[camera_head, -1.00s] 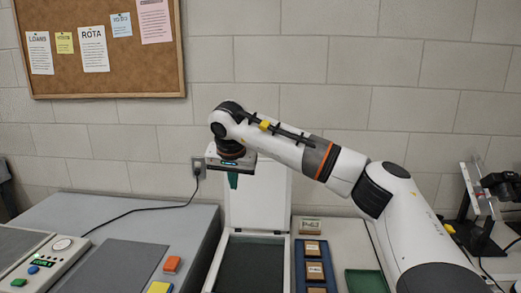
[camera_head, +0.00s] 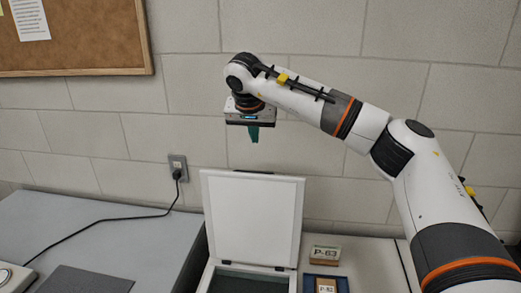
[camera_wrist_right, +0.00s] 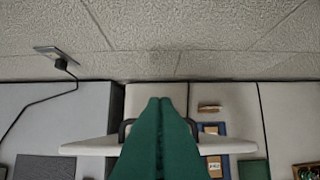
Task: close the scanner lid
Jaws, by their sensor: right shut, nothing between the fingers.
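The scanner lid (camera_head: 252,215) is a white panel standing open, roughly upright, at the back of the scanner (camera_head: 208,280). The scanner's dark glass (camera_head: 250,284) shows at the bottom edge in the head view. My right gripper (camera_head: 254,138) points down with green fingers, shut and empty, above the lid's top edge and apart from it in the head view. In the right wrist view the green fingers (camera_wrist_right: 160,102) cover the middle of the lid's edge (camera_wrist_right: 85,147), which shows as a white bar. My left gripper is not in view.
A wall socket (camera_head: 178,167) with a black cable (camera_head: 120,212) is at the left. A dark mat (camera_head: 88,280) lies on the grey table. The wall is behind the lid.

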